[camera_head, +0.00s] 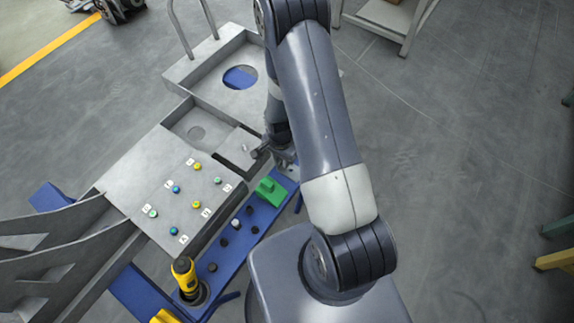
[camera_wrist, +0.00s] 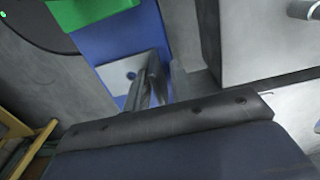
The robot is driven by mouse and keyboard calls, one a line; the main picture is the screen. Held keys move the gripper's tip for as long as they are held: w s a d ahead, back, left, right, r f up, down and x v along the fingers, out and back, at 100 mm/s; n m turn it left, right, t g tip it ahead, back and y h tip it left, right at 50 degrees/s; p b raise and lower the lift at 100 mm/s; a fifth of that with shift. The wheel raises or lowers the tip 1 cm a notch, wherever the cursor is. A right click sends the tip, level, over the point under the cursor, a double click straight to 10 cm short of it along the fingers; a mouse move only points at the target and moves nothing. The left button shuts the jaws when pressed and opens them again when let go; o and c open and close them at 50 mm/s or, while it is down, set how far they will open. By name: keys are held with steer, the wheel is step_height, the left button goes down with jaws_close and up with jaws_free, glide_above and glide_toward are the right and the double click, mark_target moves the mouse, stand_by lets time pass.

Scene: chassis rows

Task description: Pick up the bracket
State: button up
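A silver metal bracket with a flat plate and a round hole (camera_wrist: 128,76) lies on the blue tray in the wrist view. A narrow upright part rises at its right side. In the head view my arm and gripper mostly cover that end of the tray. My gripper (camera_head: 266,150) is low, beside the tray's upper end and the chassis edge. In the wrist view a dark bar with screws, part of my gripper (camera_wrist: 165,118), spans the picture just below the bracket.
The blue tray (camera_head: 232,258) also carries a green block (camera_head: 271,192), several dark knobs and a yellow tool (camera_head: 185,276). The grey chassis (camera_head: 150,180) with small coloured studs stands to its left. Open floor (camera_head: 460,180) lies to the right.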

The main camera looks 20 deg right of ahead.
jaws_close()
steer(key=shift+r, duration=0.15)
